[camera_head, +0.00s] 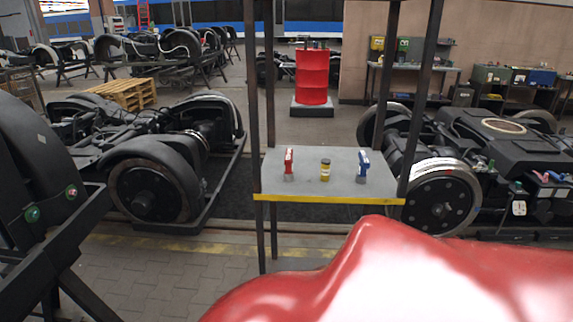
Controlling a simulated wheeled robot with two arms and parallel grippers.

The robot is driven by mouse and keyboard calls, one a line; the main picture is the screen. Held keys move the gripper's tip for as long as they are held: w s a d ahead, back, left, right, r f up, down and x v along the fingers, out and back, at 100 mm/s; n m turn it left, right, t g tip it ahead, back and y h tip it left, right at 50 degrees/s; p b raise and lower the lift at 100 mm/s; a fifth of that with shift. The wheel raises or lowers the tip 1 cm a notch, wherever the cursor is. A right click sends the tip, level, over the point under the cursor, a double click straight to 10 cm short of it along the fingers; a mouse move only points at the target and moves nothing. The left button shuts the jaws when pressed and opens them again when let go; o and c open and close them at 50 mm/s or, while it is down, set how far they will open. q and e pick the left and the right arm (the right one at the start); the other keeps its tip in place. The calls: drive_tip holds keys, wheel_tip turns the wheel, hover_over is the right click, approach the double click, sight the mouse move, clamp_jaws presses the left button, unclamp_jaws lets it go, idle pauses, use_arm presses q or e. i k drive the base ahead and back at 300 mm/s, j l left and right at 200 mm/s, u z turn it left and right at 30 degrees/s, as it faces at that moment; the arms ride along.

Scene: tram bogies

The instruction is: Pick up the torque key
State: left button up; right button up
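A grey table (330,188) with a yellow front edge stands in the middle of the view between dark posts. Three small objects stand upright on it, apart from each other. A red-handled tool (289,162) is at the left, a yellow can with dark bands (325,170) in the middle, and a blue-handled tool (362,164) at the right. They are too small to tell for sure which is the torque key. Neither of my grippers is in view.
Bogies stand left (150,180) and right (440,190) of the table. A large glossy red surface fills the lower right foreground. A red barrel (312,77) and a wooden pallet (125,94) are behind. Paved floor (190,280) lies open in front, left of centre.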

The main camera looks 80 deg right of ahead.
sight(361, 178)
drive_tip(key=z, duration=3.35)
drive_tip(key=i+j+z, duration=0.15)
drive_tip(key=j+z, duration=0.8)
drive_tip(key=j, duration=0.15)
